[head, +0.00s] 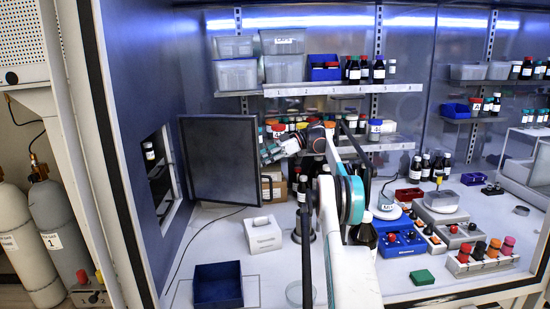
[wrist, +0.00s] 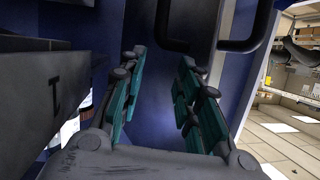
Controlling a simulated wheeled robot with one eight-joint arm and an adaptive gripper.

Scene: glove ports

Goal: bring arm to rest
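My arm (head: 353,245) rises from the bottom middle of the head view and bends at a teal-ringed joint. Its far end, with my gripper (head: 268,152), reaches left in front of the right edge of a dark open door panel (head: 215,165). In the wrist view my gripper (wrist: 163,62) has its two teal-padded fingers spread apart with nothing between them. Beyond the fingertips are a dark blue surface (wrist: 150,110) and a black bar-like handle (wrist: 235,45). I cannot tell whether the gripper touches the door.
A shelf opening (head: 158,175) with bottles is in the blue wall at left. A white tissue box (head: 263,235), a dark blue bin (head: 218,287) and a tall dark bottle (head: 366,233) stand near the arm. Shelves (head: 340,89) hold bins and bottles behind it.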

